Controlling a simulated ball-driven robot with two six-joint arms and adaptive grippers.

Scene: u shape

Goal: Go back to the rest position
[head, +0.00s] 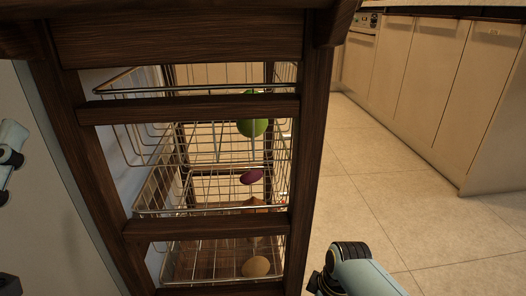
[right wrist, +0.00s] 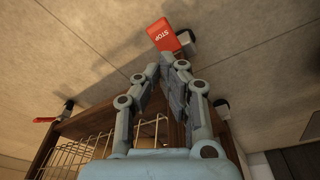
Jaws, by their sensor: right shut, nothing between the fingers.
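My right gripper (right wrist: 167,66) shows in the right wrist view with its two fingers brought together and nothing held between them. It is close to a dark wooden rack with wire baskets, seen behind the fingers at the lower left. In the head view, part of my right arm shows at the bottom right, beside the rack, and its fingers are not visible there. Part of my left arm shows at the left edge of the head view. My left gripper is not visible.
The dark wooden rack (head: 313,130) holds wire baskets with a green round item (head: 252,127), a purple item (head: 251,177) and a tan round item (head: 256,267). Cream cabinets (head: 430,80) stand at the right. The tiled floor (head: 400,200) between is clear.

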